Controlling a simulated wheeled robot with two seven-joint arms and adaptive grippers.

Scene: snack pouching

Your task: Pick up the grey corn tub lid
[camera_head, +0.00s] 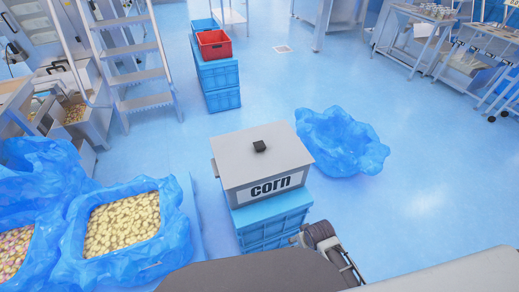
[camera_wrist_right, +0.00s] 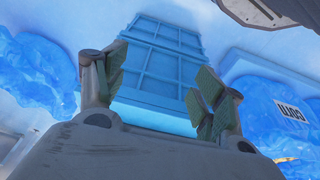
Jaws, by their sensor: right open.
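The grey corn tub lid (camera_head: 245,160) lies on top of a grey tub with a white "corn" label (camera_head: 269,189). A small black knob (camera_head: 259,146) stands up from the middle of the lid. The tub rests on blue crates (camera_head: 275,222). My right gripper (camera_head: 328,246) is low and to the right of the crates, apart from the lid. In the right wrist view my right gripper (camera_wrist_right: 160,88) has its two padded fingers spread with nothing held between them; blue crates show beyond. My left gripper is not in view.
An empty-looking blue bag (camera_head: 343,141) lies behind and right of the tub. Lined bins (camera_head: 176,222) of snack pieces stand at left. A red crate (camera_head: 214,44) sits on stacked blue crates behind, near a ladder (camera_head: 138,76).

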